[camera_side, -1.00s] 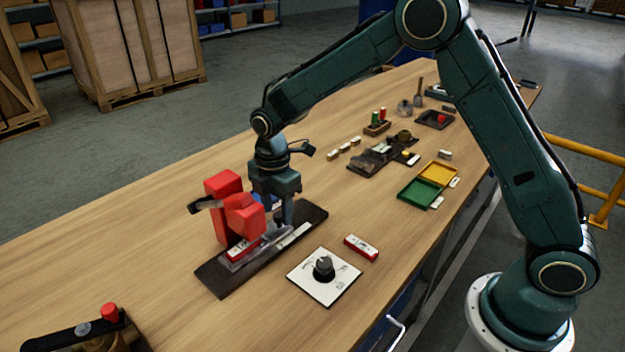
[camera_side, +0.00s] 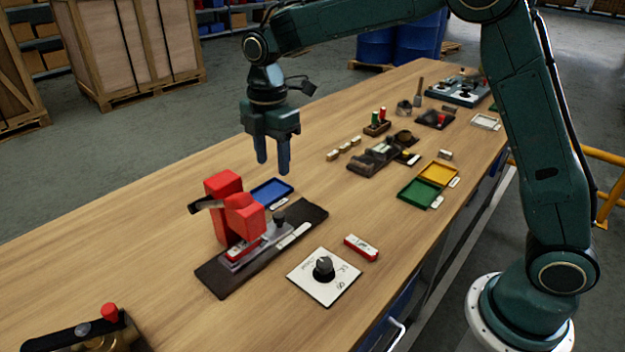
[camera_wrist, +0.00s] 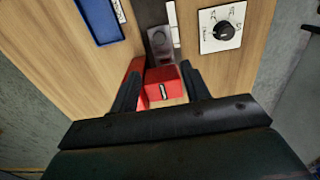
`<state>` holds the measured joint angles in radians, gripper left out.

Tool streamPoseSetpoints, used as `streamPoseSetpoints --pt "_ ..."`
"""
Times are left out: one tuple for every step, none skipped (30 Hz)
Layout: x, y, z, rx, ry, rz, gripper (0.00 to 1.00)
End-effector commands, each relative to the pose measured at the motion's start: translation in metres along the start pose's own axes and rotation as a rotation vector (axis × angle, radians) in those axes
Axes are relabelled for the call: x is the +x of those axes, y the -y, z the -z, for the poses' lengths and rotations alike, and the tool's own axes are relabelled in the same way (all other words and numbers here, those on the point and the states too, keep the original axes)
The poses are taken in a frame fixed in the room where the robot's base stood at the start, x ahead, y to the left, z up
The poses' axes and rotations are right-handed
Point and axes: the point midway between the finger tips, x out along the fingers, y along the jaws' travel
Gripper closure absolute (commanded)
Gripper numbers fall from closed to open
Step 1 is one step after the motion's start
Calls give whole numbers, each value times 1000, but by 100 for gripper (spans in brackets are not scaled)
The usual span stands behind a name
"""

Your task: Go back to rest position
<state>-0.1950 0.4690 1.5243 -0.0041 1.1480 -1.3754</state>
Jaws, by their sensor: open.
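My gripper (camera_side: 273,168) is open and empty, raised above the bench in the side view. It hangs above and behind the red pump unit (camera_side: 236,213), which stands on a dark base plate (camera_side: 208,278). A small dark knob (camera_side: 279,218) sits on the right part of that plate. In the wrist view, my gripper's fingers (camera_wrist: 160,88) appear on either side of the red block (camera_wrist: 163,84), which lies below them. Nothing is between the fingers in the side view.
A blue tray (camera_side: 271,192) lies behind the plate. A white dial panel (camera_side: 324,289) and a red-and-white block (camera_side: 361,247) lie in front. Green (camera_side: 420,194) and yellow (camera_side: 438,172) trays sit to the right.

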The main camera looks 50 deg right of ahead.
Motion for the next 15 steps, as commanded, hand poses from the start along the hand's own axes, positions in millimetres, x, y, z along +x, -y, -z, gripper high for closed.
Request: streamPoseSetpoints --pt "-2 0 0 0 0 -1 53" --pt "-2 0 0 0 0 -1 53" --pt "-2 0 0 0 0 -1 53" --pt "-3 0 0 0 0 -1 53" --pt "-3 0 0 0 0 -1 53" --pt "-3 0 0 0 0 -1 53" --pt "-3 0 0 0 0 -1 53" --pt "-3 0 0 0 0 -1 53" --pt "-2 0 0 0 0 -1 53" --pt "-2 0 0 0 0 -1 53" --pt "-3 0 0 0 0 -1 53" --pt "-3 0 0 2 0 -2 53" --pt "-4 1 0 4 -1 -3 53" --pt "-4 1 -1 8 -1 -4 53" --pt "-6 3 -2 15 -1 -7 53"
